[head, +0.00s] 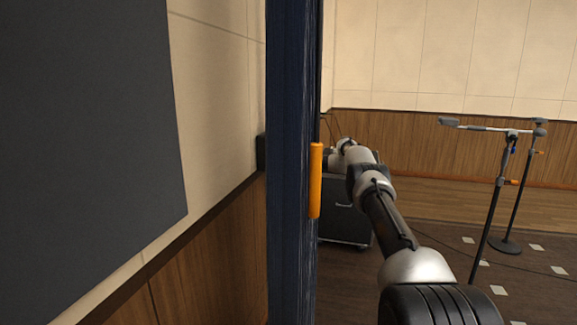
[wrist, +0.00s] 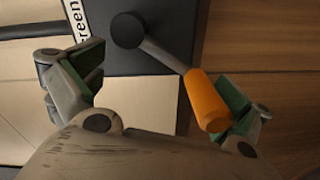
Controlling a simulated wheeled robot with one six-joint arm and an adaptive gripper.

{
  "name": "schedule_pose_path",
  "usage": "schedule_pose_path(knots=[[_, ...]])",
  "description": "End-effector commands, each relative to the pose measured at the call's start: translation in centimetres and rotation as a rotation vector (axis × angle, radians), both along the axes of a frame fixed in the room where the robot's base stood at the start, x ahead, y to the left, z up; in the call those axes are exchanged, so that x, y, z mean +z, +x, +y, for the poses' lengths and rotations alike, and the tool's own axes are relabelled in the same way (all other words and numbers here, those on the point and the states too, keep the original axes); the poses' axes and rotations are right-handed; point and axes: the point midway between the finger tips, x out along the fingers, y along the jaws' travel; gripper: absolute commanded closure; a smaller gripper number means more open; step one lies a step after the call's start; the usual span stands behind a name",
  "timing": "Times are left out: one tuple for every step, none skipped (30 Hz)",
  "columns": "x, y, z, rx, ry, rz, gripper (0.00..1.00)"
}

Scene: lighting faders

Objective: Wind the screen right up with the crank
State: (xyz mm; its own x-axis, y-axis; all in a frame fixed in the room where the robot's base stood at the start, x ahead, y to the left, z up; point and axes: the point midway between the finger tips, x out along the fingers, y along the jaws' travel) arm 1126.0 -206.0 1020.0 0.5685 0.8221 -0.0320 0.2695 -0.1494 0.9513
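The crank shows in the wrist view: a dark hub (wrist: 127,30), a grey arm (wrist: 163,55) and an orange grip (wrist: 207,100). It is mounted on a dark box (wrist: 160,70) with a white label reading "creen", partly cut off. My gripper (wrist: 157,82) is open, its fingers wide apart. The orange grip lies between them, close to the right finger and overlapping it in the picture; I cannot tell whether they touch. In the head view a dark grey panel (head: 90,110), perhaps the screen, hangs at left. My gripper is hidden there behind the blue hanging.
A dark blue hanging (head: 291,100) with an upright orange handle (head: 315,180) stands before my arm's far end. A black case (head: 344,210) is behind it. Microphone stands (head: 495,200) are at right. Open floor lies between the case and the stands.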

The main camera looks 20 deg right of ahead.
Motion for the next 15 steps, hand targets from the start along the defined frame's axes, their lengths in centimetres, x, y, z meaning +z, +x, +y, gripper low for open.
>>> schedule_pose_path(knots=[[5.1, 0.3, -1.7, -0.035, -0.011, -0.078, 0.19], [5.1, 0.3, -1.7, -0.035, -0.012, -0.079, 0.19], [5.1, 0.3, -1.7, -0.035, -0.012, -0.079, 0.19], [5.1, 0.3, -1.7, -0.035, -0.012, -0.079, 0.19], [0.9, 0.1, -0.6, -0.012, -0.003, -0.018, 0.19], [0.9, 0.1, -0.6, -0.012, -0.003, -0.017, 0.22], [0.9, 0.1, -0.6, -0.011, -0.002, -0.017, 0.23], [0.9, 0.0, -0.7, -0.011, -0.002, -0.017, 0.23], [0.9, -0.1, -0.9, -0.011, -0.002, -0.016, 0.25], [0.9, -0.3, -1.1, -0.011, -0.002, -0.017, 0.26], [0.9, -0.4, -1.3, -0.011, -0.003, -0.016, 0.28], [0.9, -0.6, -1.5, -0.01, -0.002, -0.016, 0.3], [0.9, -0.7, -1.7, -0.01, -0.002, -0.016, 0.31], [0.9, -0.8, -1.9, -0.011, -0.002, -0.015, 0.33], [0.9, -1.0, -2.1, -0.011, -0.002, -0.015, 0.35]])
